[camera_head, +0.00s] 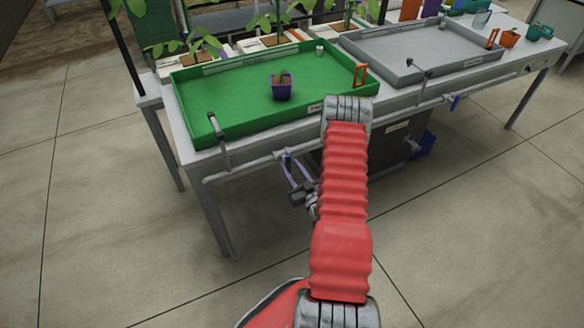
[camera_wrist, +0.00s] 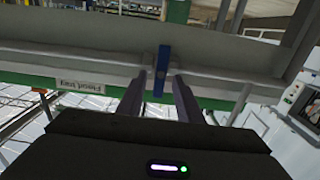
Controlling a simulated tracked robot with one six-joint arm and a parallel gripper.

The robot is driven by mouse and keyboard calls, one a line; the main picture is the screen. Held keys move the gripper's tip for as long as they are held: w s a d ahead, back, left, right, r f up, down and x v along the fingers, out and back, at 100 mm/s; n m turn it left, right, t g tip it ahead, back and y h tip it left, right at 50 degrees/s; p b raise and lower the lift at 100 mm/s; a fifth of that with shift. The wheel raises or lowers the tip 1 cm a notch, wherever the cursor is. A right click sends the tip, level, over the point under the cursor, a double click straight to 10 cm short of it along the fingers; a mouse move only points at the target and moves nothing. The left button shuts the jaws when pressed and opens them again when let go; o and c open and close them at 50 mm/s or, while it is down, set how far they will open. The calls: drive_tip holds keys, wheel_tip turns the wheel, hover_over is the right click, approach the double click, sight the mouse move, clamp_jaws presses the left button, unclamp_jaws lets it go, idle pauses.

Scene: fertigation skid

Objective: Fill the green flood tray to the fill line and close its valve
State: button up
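The green flood tray (camera_head: 205,92) lies on the left of the bench, with a small purple pot and seedling (camera_head: 281,88) in it. I cannot make out any water or a fill line in it. A blue valve handle (camera_head: 288,157) is on the pipe under the tray's front edge. It also shows in the wrist view (camera_wrist: 161,72), standing lengthwise across the pipe in that picture. My gripper (camera_head: 291,168) is below and close to this handle. In the wrist view its two fingers are apart, with the handle in line with the gap. Contact cannot be told.
A grey tray (camera_head: 420,50) stands to the right, with another blue valve handle (camera_head: 454,102) under it. A grey tank (camera_head: 395,145) stands beneath the bench. Bench legs (camera_head: 208,212) flank the pipe. The floor in front is clear.

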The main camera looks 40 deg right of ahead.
drive_tip(key=shift+w+d, duration=0.15)
drive_tip(key=shift+w, duration=0.25)
